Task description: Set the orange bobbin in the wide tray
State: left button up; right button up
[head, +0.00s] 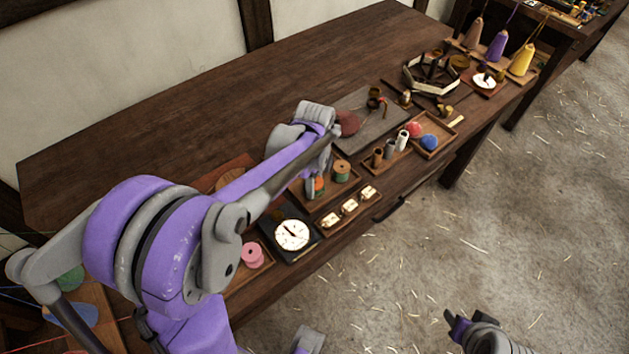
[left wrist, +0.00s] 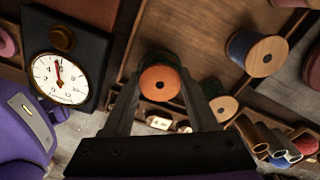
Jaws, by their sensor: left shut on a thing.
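My left gripper (head: 314,188) is shut on the orange bobbin (left wrist: 160,83), which sits between the two fingers in the left wrist view. In the head view the orange bobbin (head: 319,184) shows partly beside a finger. A dark green edge shows just behind it in the wrist view. A wooden tray (left wrist: 198,35) with a bare floor lies beneath the gripper. Whether the bobbin touches the tray floor, I cannot tell. A green bobbin (head: 341,173) stands close to its right. My right gripper (head: 457,322) is low over the floor at the lower right, its opening unclear.
A dial with a white face (head: 292,235) and a pink bobbin (head: 252,254) lie to the left. A blue bobbin (left wrist: 257,53) stands near the gripper. A tray with red and blue balls (head: 430,142) is farther right. The back left of the table is clear.

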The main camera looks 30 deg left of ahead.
pick_arm(q)
jog(key=shift+f, duration=0.1)
pick_arm(e)
jog(key=shift+f, duration=0.1)
pick_arm(q)
jog(key=o, duration=1)
jog(key=shift+o, duration=0.8)
jog(key=shift+r+p, duration=2.35)
jog(key=shift+r, duration=1.75)
pick_arm(e)
notch_tip(320, 180, up, 6)
jog(key=w, duration=0.1)
jog(key=shift+w, duration=0.35)
